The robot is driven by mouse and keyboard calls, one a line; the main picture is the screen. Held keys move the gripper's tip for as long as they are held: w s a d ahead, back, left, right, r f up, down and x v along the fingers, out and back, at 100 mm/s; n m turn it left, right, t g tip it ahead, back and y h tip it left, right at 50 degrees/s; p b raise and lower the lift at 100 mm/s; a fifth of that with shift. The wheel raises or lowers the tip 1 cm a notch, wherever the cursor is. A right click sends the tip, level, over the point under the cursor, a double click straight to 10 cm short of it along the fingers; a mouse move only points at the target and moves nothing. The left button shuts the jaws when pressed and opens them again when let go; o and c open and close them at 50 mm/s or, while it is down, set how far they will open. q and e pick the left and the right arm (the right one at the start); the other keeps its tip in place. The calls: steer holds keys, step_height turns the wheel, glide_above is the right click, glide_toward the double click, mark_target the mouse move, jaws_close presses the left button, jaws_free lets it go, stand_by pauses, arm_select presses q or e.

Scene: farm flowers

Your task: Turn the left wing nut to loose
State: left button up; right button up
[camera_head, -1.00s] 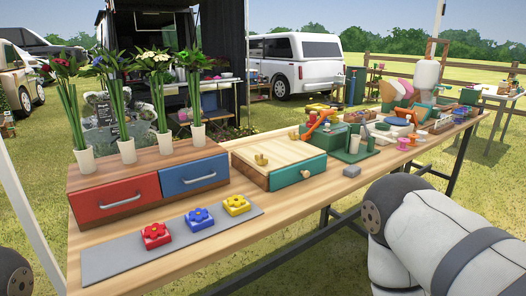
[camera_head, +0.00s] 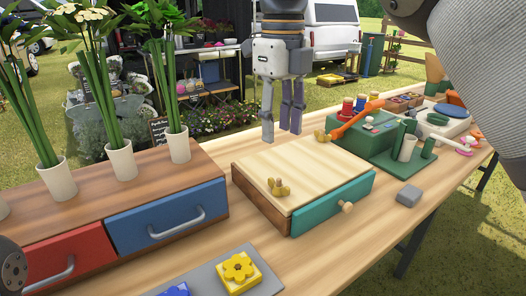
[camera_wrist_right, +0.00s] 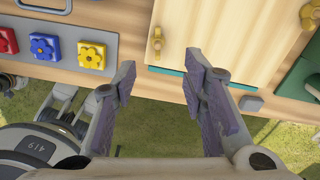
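The left wing nut (camera_head: 278,187), small and brass-coloured, sits on top of the pale wooden box (camera_head: 262,160), near its left front. A second wing nut (camera_head: 322,136) sits at the box's far right. My left gripper is not clearly seen.
A teal drawer (camera_head: 333,204) with a wooden knob fronts the box. White flower vases (camera_head: 120,160) stand on a unit with a red and a blue drawer (camera_head: 168,215) at left. A green block with an orange handle (camera_head: 362,132) stands behind right. A grey block (camera_head: 408,195) lies near the front edge.

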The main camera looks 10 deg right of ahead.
glide_above(279, 182)
steer(key=f, duration=0.4)
steer(key=shift+s+f, duration=0.2)
steer(key=shift+s, duration=0.1)
steer(key=f, duration=0.7)
steer(key=shift+w+p, duration=0.2)
steer(key=shift+p, duration=0.15)
jaws_close()
